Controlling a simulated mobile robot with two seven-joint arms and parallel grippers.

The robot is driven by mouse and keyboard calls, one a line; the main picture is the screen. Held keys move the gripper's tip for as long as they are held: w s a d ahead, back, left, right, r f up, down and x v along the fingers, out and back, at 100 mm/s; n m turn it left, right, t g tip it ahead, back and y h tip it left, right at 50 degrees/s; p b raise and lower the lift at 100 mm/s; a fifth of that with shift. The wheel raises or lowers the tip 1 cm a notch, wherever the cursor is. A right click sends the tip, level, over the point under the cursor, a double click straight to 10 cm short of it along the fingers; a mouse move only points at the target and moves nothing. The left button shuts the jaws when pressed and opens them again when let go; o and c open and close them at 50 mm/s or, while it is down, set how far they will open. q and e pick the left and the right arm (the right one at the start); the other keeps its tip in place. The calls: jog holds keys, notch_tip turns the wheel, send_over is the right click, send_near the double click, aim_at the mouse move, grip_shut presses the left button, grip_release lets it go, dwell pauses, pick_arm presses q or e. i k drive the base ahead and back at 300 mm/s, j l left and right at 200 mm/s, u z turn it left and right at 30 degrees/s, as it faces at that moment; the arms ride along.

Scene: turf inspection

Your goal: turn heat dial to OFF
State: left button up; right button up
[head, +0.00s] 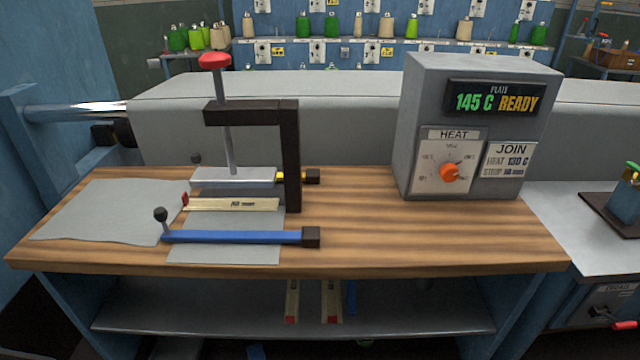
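The heat dial (450,172) is a round orange knob on a white plate marked HEAT (453,134), low on the front of a grey control box (475,75). Several small labels ring the dial, but they are too small to read surely, and I cannot tell which one the knob points at. The box stands at the right of the wooden bench (370,230). Neither of my grippers shows in the head view.
A press with a red knob (214,60) and dark frame (291,150) stands at left of the bench. A blue bar (235,237) and pale strip (235,204) lie before it, near grey sheets (110,210). The bench before the box is clear. A JOIN card (509,160) sits beside the dial.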

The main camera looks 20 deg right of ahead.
aim_at(449, 172)
jog(key=l+z, duration=0.2)
jog(key=l, duration=0.8)
jog(key=l+z, duration=0.25)
jog(key=l, duration=0.75)
